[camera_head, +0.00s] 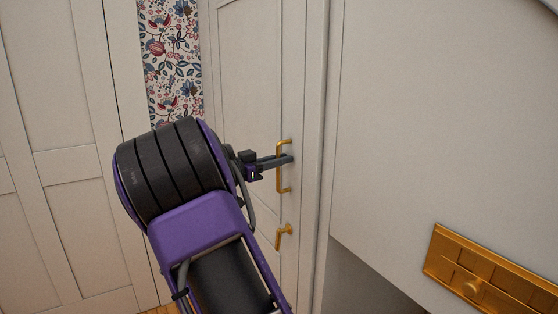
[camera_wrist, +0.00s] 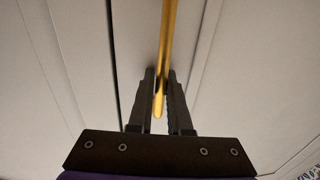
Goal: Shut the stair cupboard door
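The stair cupboard door (camera_head: 245,75) is a pale panelled door in the middle of the head view. It looks close to flush with its frame, but I cannot tell if it is fully shut. A dark seam runs along its edge in the wrist view. Its upright brass handle (camera_head: 284,186) also shows in the wrist view (camera_wrist: 168,35). My gripper (camera_head: 288,160) is at the handle, with its dark fingers close on both sides of the bar (camera_wrist: 161,85). The fingers look shut on it. Part of the door is hidden behind my arm.
A small brass latch or key (camera_head: 283,236) sits below the handle. A pale panelled surface (camera_head: 75,180) stands at the left, with a strip of floral wallpaper (camera_head: 172,60) beside it. At the right is a pale wall (camera_head: 430,130) with a brass panel (camera_head: 490,265) low down.

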